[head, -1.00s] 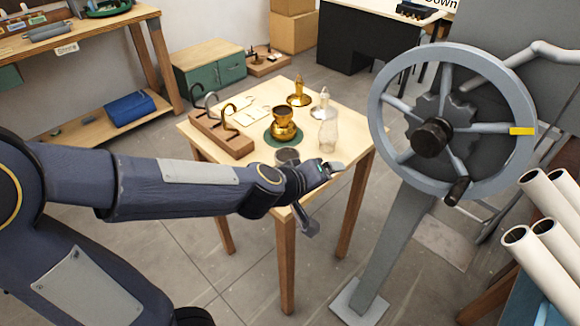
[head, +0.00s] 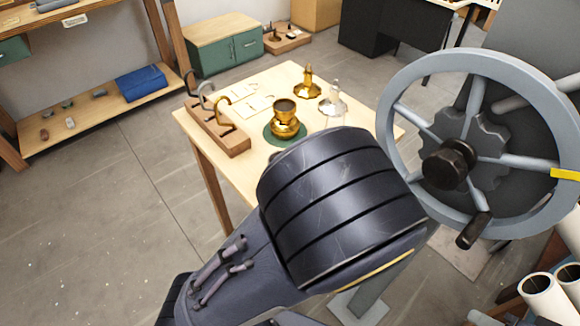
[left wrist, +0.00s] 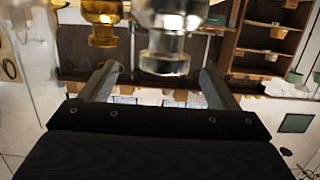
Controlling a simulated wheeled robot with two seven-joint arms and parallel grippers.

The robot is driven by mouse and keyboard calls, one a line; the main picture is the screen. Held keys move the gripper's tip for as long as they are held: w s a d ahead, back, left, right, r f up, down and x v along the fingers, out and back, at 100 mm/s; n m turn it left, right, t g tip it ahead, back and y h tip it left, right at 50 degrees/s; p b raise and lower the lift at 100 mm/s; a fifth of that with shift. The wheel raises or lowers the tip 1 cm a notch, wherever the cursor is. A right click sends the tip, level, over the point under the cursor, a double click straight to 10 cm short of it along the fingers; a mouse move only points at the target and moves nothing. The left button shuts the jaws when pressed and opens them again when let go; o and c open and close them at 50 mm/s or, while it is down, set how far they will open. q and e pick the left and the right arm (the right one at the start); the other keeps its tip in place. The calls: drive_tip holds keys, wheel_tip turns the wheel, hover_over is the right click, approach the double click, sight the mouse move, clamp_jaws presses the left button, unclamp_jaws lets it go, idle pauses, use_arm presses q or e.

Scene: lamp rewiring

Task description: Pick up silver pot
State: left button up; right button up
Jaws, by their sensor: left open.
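The silver pot (left wrist: 165,45) shows in the left wrist view, shiny and rounded with a narrower neck, cut off by the top edge. My left gripper (left wrist: 160,85) is open, with one finger on each side of the frame below the pot. The pot lies between the finger lines; I cannot tell whether they touch it. In the head view my left arm covers the near part of the table, hiding the gripper and most or all of the silver pot. My right gripper is in neither view.
A gold pot (head: 285,118) stands on a green mat (head: 270,138). A hook rack (head: 217,130), a gold lamp fitting (head: 307,86) and a silver lamp fitting (head: 333,102) share the wooden table (head: 205,155). A large handwheel (head: 393,105) stands close on the right.

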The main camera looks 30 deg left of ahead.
use_arm(q)
drive_tip(key=x, duration=0.7)
drive_tip(key=shift+s+a+f, duration=0.1)
drive_tip(key=shift+s+a, duration=0.05)
drive_tip(key=shift+a, duration=0.2)
drive_tip(key=c, duration=1.1)
drive_tip(key=shift+c, duration=0.8)
